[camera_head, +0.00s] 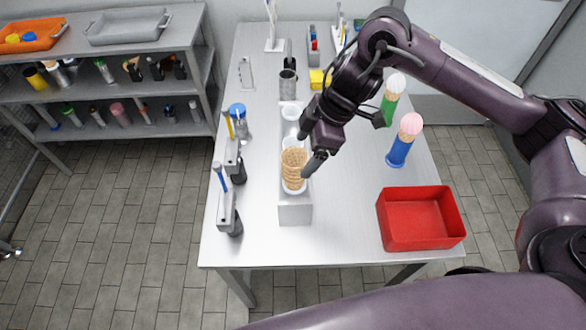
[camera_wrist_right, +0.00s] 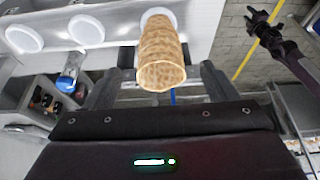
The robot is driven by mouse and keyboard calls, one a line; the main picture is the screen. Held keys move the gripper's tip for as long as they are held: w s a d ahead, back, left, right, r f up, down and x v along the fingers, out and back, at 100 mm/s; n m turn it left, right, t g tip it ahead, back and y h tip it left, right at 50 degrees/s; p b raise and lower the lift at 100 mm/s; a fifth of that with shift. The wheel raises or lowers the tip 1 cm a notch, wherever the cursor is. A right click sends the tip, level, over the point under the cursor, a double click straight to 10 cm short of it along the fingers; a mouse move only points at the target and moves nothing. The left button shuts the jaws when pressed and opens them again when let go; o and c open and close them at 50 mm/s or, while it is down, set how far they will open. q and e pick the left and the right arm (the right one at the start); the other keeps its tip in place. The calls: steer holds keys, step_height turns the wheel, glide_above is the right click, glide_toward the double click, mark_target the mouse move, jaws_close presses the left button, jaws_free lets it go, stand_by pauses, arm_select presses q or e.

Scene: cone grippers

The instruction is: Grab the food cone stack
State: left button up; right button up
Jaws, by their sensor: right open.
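The food cone stack (camera_head: 294,168) is several tan waffle cones nested together. It stands in the front hole of a pale holder block (camera_head: 295,214) on the table. My right gripper (camera_head: 305,160) is at the stack, its visible finger just right of the cones. In the right wrist view the stack (camera_wrist_right: 162,58) lies between the two open fingers (camera_wrist_right: 165,82), with its open mouth toward the camera. I see no grip on it; contact is unclear. A dark arm with a small claw-like end, seemingly my left gripper (camera_wrist_right: 262,20), shows at upper right there; its opening is unclear.
A red bin (camera_head: 421,218) stands at the table's front right. Two topped cones in green (camera_head: 390,108) and blue (camera_head: 398,150) stands are to the right. Tool holders (camera_head: 229,208) line the left edge. A grey shelf (camera_head: 110,88) stands farther left.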

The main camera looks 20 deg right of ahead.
mark_target(294, 181)
steer(key=x, duration=0.7)
steer(key=shift+a+p, duration=0.25)
steer(key=shift+p, duration=0.1)
steer(key=shift+r, duration=0.1)
steer(key=c, duration=0.8)
